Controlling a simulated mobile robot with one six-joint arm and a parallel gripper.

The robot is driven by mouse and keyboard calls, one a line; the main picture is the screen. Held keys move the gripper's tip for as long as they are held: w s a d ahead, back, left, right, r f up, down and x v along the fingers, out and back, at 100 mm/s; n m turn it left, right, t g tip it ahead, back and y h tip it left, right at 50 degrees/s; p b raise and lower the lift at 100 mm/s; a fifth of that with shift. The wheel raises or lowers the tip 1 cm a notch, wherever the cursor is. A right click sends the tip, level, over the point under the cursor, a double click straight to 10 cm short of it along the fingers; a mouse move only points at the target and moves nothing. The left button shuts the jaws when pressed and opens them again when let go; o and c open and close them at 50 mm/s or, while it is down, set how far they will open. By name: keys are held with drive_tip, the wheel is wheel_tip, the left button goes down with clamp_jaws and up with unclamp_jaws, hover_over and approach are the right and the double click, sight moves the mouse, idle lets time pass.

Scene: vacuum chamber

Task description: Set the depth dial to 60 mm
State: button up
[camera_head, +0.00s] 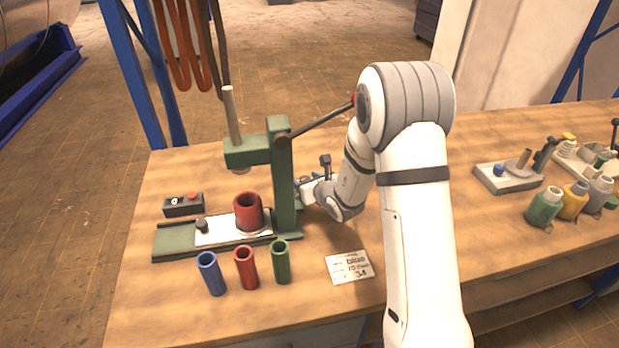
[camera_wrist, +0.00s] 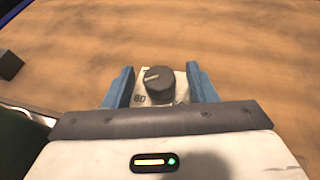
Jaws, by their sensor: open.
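The depth dial is a dark round knob (camera_wrist: 162,86) on a pale plate (camera_wrist: 143,101), seen in the wrist view. A light pointer line on the knob's top points left. A number on the plate at lower left looks like 60 or 80; other markings are hidden or too small. My gripper (camera_wrist: 161,82) is open, with one blue finger on each side of the knob and a gap on both sides. I cannot tell how far down the fingers reach. In the head view my gripper (camera_head: 308,189) is right beside the green press column (camera_head: 283,190); the dial cannot be made out there.
The press has a lever (camera_head: 322,119) above my wrist and a red cup (camera_head: 248,213) on its base. Blue (camera_head: 211,274), red (camera_head: 246,268) and green (camera_head: 281,262) tubes stand in front. A written card (camera_head: 349,267) lies right of them. A control box (camera_head: 184,205) is left.

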drive_tip(key=shift+w+a+f, duration=0.3)
drive_tip(key=shift+w, duration=0.25)
